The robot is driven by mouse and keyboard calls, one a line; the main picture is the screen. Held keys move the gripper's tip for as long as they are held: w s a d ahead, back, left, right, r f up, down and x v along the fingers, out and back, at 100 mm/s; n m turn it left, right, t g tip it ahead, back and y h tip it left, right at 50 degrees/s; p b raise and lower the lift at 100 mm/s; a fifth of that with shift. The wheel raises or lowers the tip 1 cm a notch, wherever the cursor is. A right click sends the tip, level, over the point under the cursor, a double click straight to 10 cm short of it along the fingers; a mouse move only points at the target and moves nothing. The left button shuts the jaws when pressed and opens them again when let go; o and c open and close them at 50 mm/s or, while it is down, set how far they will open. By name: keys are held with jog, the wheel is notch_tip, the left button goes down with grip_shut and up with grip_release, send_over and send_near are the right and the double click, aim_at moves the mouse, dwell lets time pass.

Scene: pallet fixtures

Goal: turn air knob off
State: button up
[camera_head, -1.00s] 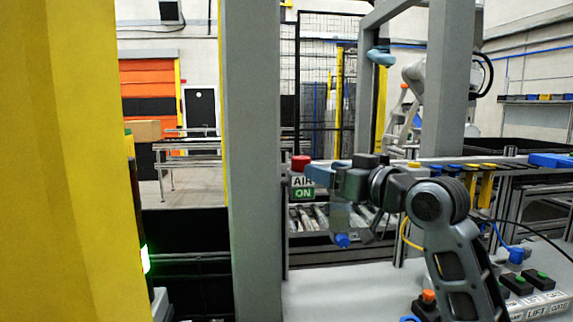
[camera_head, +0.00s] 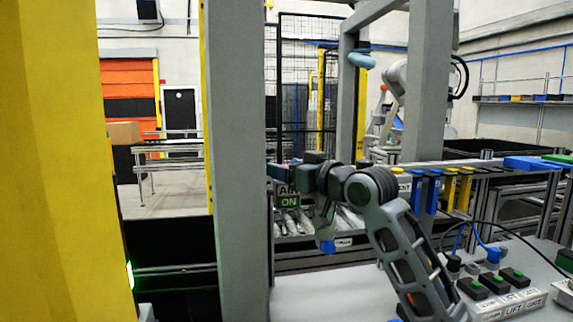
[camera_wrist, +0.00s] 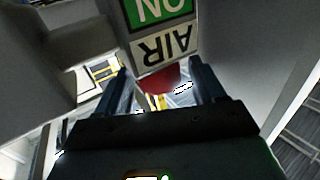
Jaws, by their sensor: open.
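The red air knob (camera_wrist: 160,78) shows in the wrist view at the lower end of the AIR label. It appears between the two fingers of my gripper (camera_wrist: 160,84), which are apart. I cannot tell whether either finger touches it. The sign, upside down in the wrist view, reads AIR (camera_wrist: 163,45) with a green ON panel (camera_wrist: 158,10). In the head view the green ON panel (camera_head: 288,202) is beside the grey post. My gripper (camera_head: 278,172) is in front of the upper sign there, and the knob is hidden.
A grey post (camera_head: 238,150) stands just left of the sign. A yellow column (camera_head: 55,160) fills the left edge. Blue and yellow hanging parts (camera_head: 432,192) are on a rail at the right. A button box (camera_head: 500,285) sits on the front right table. A conveyor lies behind.

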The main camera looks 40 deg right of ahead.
jog(key=shift+w, duration=0.25)
jog(key=c, duration=1)
jog(key=shift+o, duration=0.2)
